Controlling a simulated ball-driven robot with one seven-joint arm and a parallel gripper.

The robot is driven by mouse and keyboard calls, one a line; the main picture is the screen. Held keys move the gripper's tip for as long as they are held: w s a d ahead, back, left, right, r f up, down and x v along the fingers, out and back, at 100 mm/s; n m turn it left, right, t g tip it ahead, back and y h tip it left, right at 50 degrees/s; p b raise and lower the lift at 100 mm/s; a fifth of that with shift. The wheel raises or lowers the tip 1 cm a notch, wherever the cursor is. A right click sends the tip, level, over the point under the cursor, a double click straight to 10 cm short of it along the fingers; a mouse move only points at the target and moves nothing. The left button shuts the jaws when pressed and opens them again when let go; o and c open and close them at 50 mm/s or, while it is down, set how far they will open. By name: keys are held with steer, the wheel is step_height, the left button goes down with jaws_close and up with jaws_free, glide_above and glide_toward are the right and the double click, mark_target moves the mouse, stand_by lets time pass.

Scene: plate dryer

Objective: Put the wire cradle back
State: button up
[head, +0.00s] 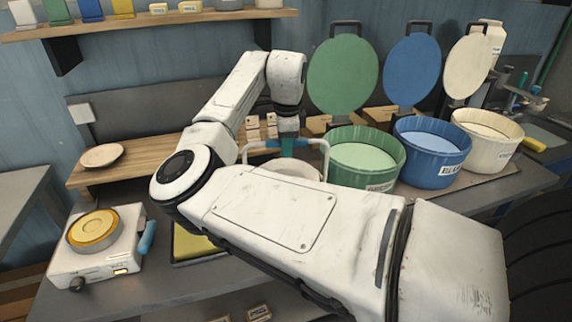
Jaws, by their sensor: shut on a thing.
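The wire cradle (326,153) shows as a pale, rounded wire frame near the middle of the head view, behind my large arm link. My gripper (289,146) points down from the wrist, with teal fingers at the top of this frame. It is shut on the cradle. A pale round shape (290,168) shows just under the frame; most of it and the lower part of the cradle are hidden by my arm. I cannot tell whether the cradle rests on anything.
Green (368,158), blue (432,153) and cream (487,137) tubs with raised lids stand to the right. A white device with a yellow disc (93,230) stands at left front. A wooden shelf (135,155) holds a small plate (102,155). A yellow-topped tray (190,243) is partly hidden.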

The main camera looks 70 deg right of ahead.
steer(key=b, duration=0.2)
glide_above(286, 171)
steer(key=s+a, duration=0.1)
steer(key=a, duration=0.2)
steer(key=f, duration=0.5)
steer(key=shift+s+d, duration=0.1)
steer(key=shift+d, duration=0.1)
steer(key=shift+f+b, duration=1.75)
steer(key=shift+f, duration=1.5)
jaws_close()
steer(key=shift+s+a+f, duration=0.1)
steer(key=shift+s+f, duration=0.05)
steer(key=shift+f, duration=0.3)
steer(key=o, duration=0.8)
jaws_free()
steer(key=o, duration=0.3)
steer(key=shift+r, duration=0.2)
steer(key=r, duration=0.3)
steer(key=a+r, duration=0.1)
steer(key=r, duration=0.3)
steer(key=r+b, duration=0.1)
steer(key=r, duration=0.2)
steer(key=shift+s+a+r, duration=0.25)
steer(key=shift+s+r, duration=0.05)
steer(key=shift+s, duration=0.05)
